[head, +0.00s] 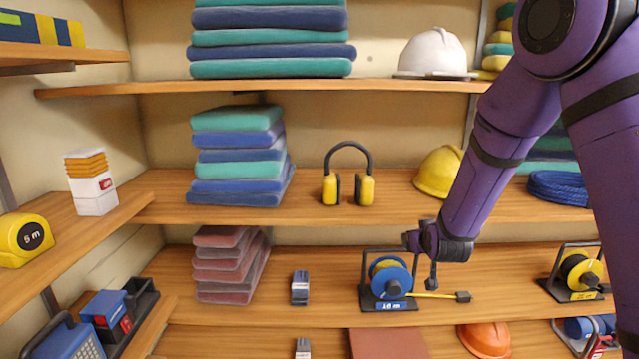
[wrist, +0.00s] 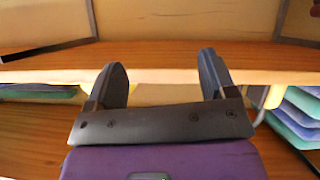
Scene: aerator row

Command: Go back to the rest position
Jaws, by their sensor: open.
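My purple arm comes in from the right in the head view. My gripper (head: 434,283) is in front of the lower shelf, near a blue cable reel (head: 391,277) and its yellow lead, and looks apart from them. In the wrist view my gripper (wrist: 165,85) has its two dark fingers spread, with nothing between them. Beyond the fingers, the wrist view shows a wooden shelf edge (wrist: 270,77).
Yellow ear defenders (head: 349,188) and a yellow hard hat (head: 438,172) stand on the middle shelf. Folded towels (head: 240,155) are stacked at left. A second reel (head: 578,275) is at right. An orange hard hat (head: 486,339) is below.

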